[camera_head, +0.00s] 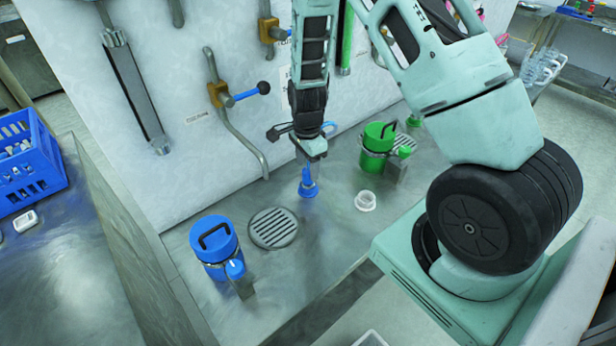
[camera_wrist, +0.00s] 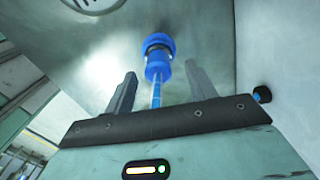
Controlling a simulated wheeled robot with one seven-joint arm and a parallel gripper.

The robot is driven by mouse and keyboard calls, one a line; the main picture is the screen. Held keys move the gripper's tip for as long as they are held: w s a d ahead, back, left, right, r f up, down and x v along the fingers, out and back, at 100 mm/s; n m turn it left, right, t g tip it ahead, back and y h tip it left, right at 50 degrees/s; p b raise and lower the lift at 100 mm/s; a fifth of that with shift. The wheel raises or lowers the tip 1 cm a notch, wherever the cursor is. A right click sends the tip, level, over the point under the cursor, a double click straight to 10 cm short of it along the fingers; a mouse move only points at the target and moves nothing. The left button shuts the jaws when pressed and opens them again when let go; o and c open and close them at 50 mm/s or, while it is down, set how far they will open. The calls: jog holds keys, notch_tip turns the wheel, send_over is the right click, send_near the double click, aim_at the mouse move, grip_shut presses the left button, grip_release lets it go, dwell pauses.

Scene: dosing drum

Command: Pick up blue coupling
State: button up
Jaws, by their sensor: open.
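The blue coupling (camera_head: 308,188) stands on the metal counter below my gripper (camera_head: 312,158) in the head view. In the wrist view the coupling (camera_wrist: 157,58) shows as a blue piece with a dark ring and a pale blue stem, centred between the tips of my two fingers (camera_wrist: 160,72). The fingers are apart and nothing is clamped between them. My gripper points down and is just above the coupling in the head view. Whether a finger touches it cannot be told.
A blue-lidded drum (camera_head: 213,243) stands to the left beside a round drain grate (camera_head: 273,228). A green-lidded drum (camera_head: 377,140) and a small clear cup (camera_head: 365,201) are to the right. Pipes with valve handles (camera_head: 245,95) run down the wall behind. A blue crate (camera_head: 30,165) is far left.

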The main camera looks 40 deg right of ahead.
aim_at(308, 170)
jog(key=shift+s+f+p, duration=0.15)
jog(key=shift+f+p, duration=0.45)
jog(key=shift+f, duration=1.25)
jog(key=c, duration=1.1)
jog(key=shift+r, duration=0.15)
notch_tip(308, 170, up, 10)
jog(key=b, duration=0.2)
jog(key=shift+b, duration=0.35)
